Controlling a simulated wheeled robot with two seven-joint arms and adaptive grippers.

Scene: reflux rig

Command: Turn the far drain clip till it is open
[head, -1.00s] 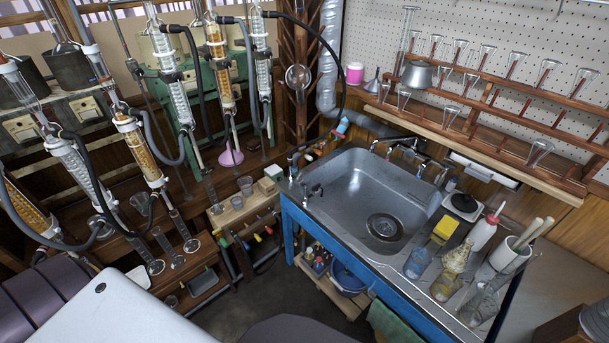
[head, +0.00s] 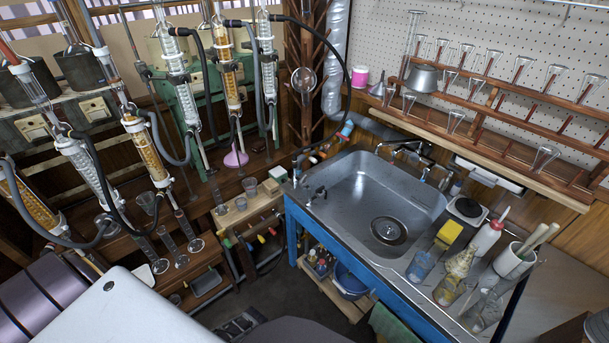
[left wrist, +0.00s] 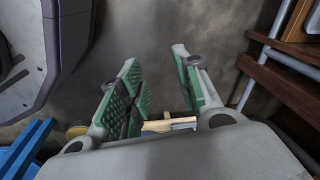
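Small coloured clips or valves hang along the front of the low wooden rack in the head view: a yellow one (head: 261,239), a red one (head: 272,231) and a green one (head: 233,240). I cannot tell which is the far drain clip or whether it is open. In the left wrist view my left gripper (left wrist: 156,82) is open, its green-padded fingers apart with bare floor between and beyond them. No clip shows between the fingers. My right gripper is not in view.
A steel sink (head: 350,195) on a blue frame stands right of the rack. Glass columns with hoses (head: 145,155) and measuring cylinders (head: 190,235) stand at the left. Small beakers (head: 250,186) stand on the rack.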

